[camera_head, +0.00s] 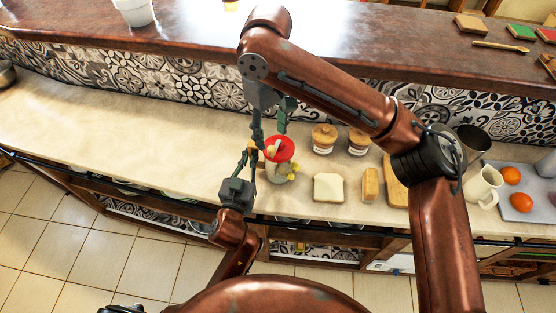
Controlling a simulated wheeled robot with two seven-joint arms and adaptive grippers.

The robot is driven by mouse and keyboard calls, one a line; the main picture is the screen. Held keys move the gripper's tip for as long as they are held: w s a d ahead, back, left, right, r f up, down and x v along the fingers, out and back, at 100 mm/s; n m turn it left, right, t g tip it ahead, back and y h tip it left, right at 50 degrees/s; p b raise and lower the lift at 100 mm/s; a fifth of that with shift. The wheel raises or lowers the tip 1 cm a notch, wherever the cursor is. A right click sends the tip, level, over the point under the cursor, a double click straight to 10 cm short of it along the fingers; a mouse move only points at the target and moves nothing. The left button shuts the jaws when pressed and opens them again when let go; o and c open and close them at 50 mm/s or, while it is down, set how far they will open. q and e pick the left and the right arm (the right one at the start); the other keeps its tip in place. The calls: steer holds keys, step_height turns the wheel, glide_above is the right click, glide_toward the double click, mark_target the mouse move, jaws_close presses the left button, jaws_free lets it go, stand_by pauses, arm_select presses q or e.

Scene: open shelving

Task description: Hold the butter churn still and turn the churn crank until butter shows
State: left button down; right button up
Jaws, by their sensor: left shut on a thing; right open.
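The butter churn (276,176) stands on the pale counter, a small jar with a bright red lid (283,147) and yellow-green patches on its right side. My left gripper (252,158) comes up from below and is shut on the churn at its left side; the exact contact is small and partly hidden. My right gripper (270,133) reaches down from above, open, its fingertips close over the lid's left edge. A small tan piece shows at the lid's left; I cannot tell whether it is the crank. Whether butter is inside cannot be seen.
Two cork-topped jars (324,138) stand right of the churn. A bread slice (328,187) and other bread pieces (371,184) lie nearby. Farther right are a white pitcher (482,187) and a grey tray (517,212) with oranges. The counter's left side is clear; a raised wooden ledge (190,40) runs behind.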

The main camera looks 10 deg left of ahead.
steer(key=shift+r, duration=0.1)
arm_select(q)
steer(key=c, duration=2)
jaws_free()
steer(key=shift+s, duration=0.1)
